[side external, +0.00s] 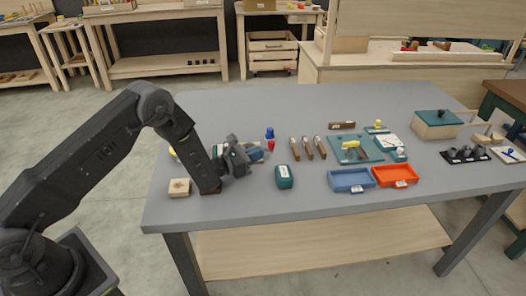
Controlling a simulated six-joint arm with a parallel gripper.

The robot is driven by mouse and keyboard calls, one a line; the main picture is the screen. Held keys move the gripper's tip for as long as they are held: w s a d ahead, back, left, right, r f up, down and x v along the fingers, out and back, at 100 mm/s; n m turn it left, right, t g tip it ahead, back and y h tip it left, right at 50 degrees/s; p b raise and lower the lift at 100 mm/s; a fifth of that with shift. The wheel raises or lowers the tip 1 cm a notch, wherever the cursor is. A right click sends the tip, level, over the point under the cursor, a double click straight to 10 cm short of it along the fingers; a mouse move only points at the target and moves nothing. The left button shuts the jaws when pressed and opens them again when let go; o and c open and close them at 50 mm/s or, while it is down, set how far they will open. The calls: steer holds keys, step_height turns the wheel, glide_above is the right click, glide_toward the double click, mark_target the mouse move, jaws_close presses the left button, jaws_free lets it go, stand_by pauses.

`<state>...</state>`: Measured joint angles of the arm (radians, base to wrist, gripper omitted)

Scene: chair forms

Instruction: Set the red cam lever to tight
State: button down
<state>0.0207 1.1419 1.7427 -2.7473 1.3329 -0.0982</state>
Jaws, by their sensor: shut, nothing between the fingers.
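My gripper (246,158) is low over the left part of the grey table (330,105), pointing right, with its fingers shut and empty. A small red piece (271,145) stands just right of my gripper, in front of a blue knob-like piece (270,132). It is too small to tell whether this red piece is the cam lever or how it is set. A dark reddish patch (211,190) shows at the foot of my arm, mostly hidden. My arm and gripper cover part of the items around them.
A wooden block (179,188) lies left of my wrist, and a dark teal block (284,177) right of my gripper. Several wooden-handled tools, a blue tray (351,188) and an orange tray (395,183) lie further right. The table's back left is clear.

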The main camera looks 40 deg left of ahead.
steer(key=shift+v, duration=1.15)
steer(key=shift+d+r, duration=0.1)
